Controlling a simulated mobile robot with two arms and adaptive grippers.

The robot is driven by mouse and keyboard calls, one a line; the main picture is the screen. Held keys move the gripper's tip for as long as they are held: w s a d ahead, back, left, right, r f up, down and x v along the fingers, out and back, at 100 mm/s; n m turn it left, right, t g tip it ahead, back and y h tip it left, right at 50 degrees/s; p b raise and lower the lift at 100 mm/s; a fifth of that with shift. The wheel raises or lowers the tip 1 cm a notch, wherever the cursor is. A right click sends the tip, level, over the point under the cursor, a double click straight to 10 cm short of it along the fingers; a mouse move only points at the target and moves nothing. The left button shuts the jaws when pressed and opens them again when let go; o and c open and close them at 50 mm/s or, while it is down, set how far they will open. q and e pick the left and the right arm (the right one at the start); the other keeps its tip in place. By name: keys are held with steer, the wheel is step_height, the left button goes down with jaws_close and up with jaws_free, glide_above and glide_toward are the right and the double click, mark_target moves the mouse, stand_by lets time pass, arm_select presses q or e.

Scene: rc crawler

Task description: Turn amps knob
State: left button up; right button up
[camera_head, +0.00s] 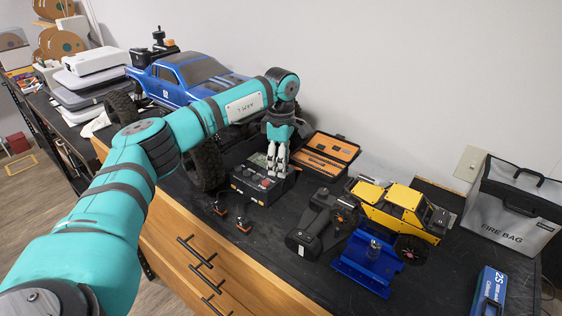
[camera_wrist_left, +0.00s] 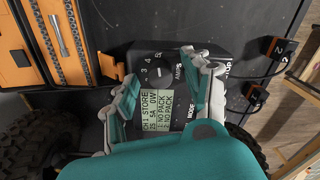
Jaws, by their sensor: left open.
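The charger (camera_head: 258,190) is a black box with a small screen and buttons, on the dark worktop below my left gripper. In the left wrist view its amps knob (camera_wrist_left: 163,66) is a dark round dial beside the "AMPS" label, with numbers around it. The lit screen (camera_wrist_left: 160,108) shows text including "NO PACK". My left gripper (camera_head: 277,166) points down over the charger. In the wrist view its open fingers (camera_wrist_left: 159,68) lie on either side of the knob; I cannot tell whether they touch it. My right gripper is not in view.
A blue truck (camera_head: 185,78) with big black tires stands behind and left. An open orange tool case (camera_head: 325,152) is behind the charger. A yellow crawler (camera_head: 400,208) on a blue stand (camera_head: 368,262) and a black transmitter (camera_head: 318,225) are right. Two small connectors (camera_head: 243,222) lie in front.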

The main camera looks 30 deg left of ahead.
arm_select(q)
step_height(320, 180, up, 12)
stand_by(0.6)
